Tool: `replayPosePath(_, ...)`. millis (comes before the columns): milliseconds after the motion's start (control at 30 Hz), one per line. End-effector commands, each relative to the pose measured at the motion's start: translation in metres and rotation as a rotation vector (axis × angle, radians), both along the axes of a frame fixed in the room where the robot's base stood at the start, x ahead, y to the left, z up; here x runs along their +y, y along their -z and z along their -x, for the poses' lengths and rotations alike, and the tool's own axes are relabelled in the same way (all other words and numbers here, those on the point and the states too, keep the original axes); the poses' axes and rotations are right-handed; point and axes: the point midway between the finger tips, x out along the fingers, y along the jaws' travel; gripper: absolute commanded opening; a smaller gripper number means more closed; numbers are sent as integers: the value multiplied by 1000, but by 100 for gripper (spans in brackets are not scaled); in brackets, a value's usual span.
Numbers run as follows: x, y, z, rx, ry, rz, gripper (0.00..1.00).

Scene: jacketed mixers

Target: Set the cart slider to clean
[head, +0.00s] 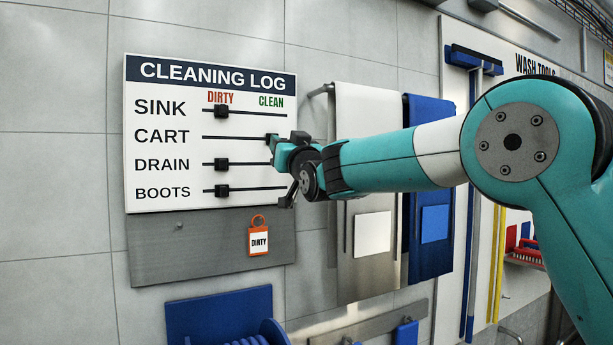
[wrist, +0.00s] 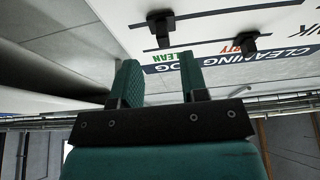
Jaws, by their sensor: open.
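The cleaning log board (head: 165,120) has slider rows for sink, cart, drain and boots, with DIRTY on the left and CLEAN on the right. The black cart knob (head: 271,138) stands at the right, clean end of its track. In the wrist view the cart knob (wrist: 160,27) shows beyond the fingertips, in line with the gap between them. My gripper (head: 284,170) is open at the board's right edge, partly covering the right ends of the lower rows. Its two fingers (wrist: 159,62) are apart with nothing between them. Whether a finger touches the knob I cannot tell.
The sink knob (head: 221,111), drain knob (head: 221,164) and boots knob (head: 221,191) stand at the dirty side. An orange DIRTY tag (head: 258,239) hangs on the grey plate below. White (head: 365,110) and blue (head: 430,120) aprons hang right of the board, behind my arm.

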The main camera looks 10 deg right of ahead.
Motion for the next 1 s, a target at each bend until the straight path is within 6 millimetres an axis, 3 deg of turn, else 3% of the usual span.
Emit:
replayPosePath(33,-3,13,14,-2,-1,0,40)
replayPosePath(300,-19,37,75,-2,0,-1,40)
replayPosePath(500,-26,48,105,-1,0,0,40)
replayPosePath(700,-29,50,115,0,1,0,40)
replayPosePath(1000,-29,50,115,0,1,0,40)
